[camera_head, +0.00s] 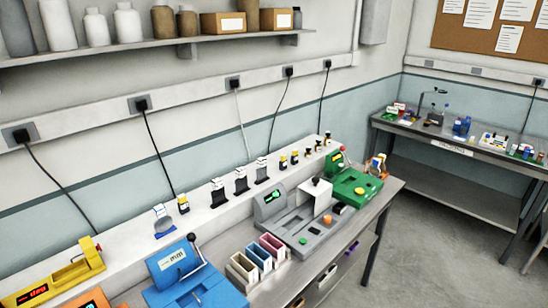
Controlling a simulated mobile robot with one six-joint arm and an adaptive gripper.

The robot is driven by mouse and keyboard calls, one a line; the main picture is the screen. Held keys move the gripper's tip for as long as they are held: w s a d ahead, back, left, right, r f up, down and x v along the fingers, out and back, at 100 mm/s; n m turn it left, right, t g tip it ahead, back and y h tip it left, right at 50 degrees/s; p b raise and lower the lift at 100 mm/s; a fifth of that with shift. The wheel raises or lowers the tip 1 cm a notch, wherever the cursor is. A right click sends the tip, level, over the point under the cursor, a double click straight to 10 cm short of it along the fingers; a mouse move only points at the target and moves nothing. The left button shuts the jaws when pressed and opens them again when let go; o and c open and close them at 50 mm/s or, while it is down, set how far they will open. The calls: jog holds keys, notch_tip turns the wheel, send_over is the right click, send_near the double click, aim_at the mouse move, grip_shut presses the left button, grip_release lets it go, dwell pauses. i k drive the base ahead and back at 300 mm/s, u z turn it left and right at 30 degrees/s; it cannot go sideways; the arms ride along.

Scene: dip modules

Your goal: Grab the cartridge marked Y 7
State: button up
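No mark reading Y 7 can be made out, so I cannot tell which object is the cartridge. Several small dark pieces with yellow or pale parts stand in a row on the white ledge (140,262) along the wall, including a black and yellow piece (183,204) and smaller ones (283,162) farther along. Black upright pieces with pale tops, such as this one (241,181), stand between them. Their lettering is too small to read. My gripper is not in view.
A blue device (172,262), a grey device (300,222) with a green screen, a green device (352,188) and a yellow device (65,275) stand on the bench. Open slotted boxes (242,268) stand at the front. A second table (455,150) stands at right; grey floor (425,235) lies between.

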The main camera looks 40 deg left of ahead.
aim_at(295, 156)
jog(key=u, duration=0.7)
jog(key=i, duration=0.9)
jog(key=u, duration=0.5)
